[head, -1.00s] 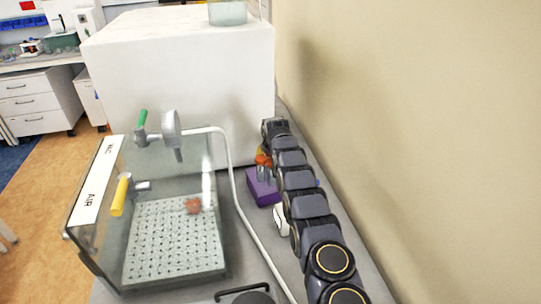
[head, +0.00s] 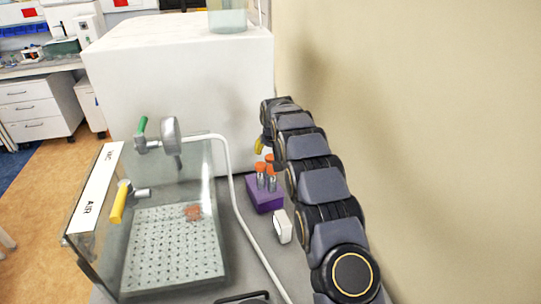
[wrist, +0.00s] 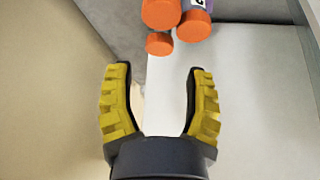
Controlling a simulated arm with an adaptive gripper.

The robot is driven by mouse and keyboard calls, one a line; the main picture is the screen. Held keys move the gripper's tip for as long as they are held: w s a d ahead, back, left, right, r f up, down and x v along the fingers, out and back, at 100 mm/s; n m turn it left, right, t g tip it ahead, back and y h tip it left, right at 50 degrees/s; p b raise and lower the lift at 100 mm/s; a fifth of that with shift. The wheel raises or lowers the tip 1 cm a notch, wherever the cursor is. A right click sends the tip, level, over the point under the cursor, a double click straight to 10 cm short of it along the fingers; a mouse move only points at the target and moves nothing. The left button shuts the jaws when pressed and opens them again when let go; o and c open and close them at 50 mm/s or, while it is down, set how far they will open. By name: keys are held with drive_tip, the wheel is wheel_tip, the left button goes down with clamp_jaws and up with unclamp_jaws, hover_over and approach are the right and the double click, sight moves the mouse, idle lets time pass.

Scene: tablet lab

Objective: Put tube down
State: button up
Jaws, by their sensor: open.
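Several tubes with orange caps (head: 261,167) stand upright in a purple rack (head: 264,193) on the bench beside the wall. My gripper (head: 260,146) is above and just behind the rack in the head view, mostly hidden by my arm. In the wrist view my gripper (wrist: 158,72) is open, with yellow ribbed fingers apart and nothing between them. Orange caps (wrist: 160,43) show just beyond the fingertips, apart from them. The rack is not clearly visible in the wrist view.
A glass chamber (head: 178,240) with a perforated floor and valves stands to the left. A white hose (head: 232,185) runs between it and the rack. A small white object (head: 282,226) lies in front of the rack. A large white box (head: 180,70) stands behind; the wall is close on the right.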

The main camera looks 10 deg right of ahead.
drive_tip(key=shift+v, duration=1.45)
drive_tip(key=shift+s, duration=0.1)
